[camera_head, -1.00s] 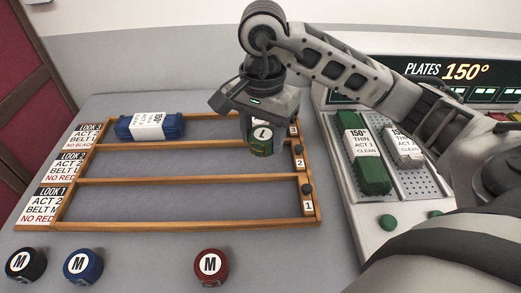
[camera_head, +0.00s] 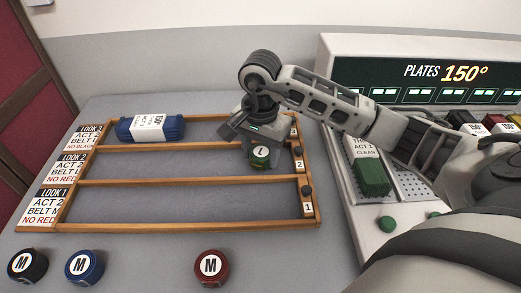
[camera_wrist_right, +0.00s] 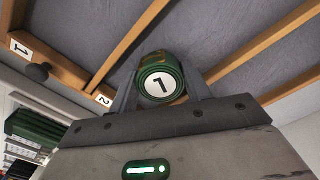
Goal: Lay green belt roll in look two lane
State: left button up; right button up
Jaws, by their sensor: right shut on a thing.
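The green belt roll (camera_head: 261,156), with a white label marked L, is between the fingers of my right gripper (camera_head: 259,160). In the head view it appears over the right end of the middle lane of the wooden rack, the look two lane (camera_head: 170,164), beside the tag 2. Whether it touches the lane floor cannot be told. The roll also shows in the right wrist view (camera_wrist_right: 160,84), label facing the camera, with a finger on each side and wooden rails behind. My left gripper is not in view.
A blue folded bundle (camera_head: 151,128) lies in the top lane. The bottom lane (camera_head: 180,205) is empty. Black (camera_head: 27,267), blue (camera_head: 84,267) and red (camera_head: 211,267) rolls stand in front of the rack. A plate machine (camera_head: 372,180) with green cloth stands at the right.

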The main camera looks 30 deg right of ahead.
aim_at(260, 152)
jog(key=shift+f, duration=0.25)
jog(key=o, duration=1)
jog(key=shift+r, duration=0.1)
notch_tip(260, 152, up, 12)
jog(key=shift+r, duration=0.2)
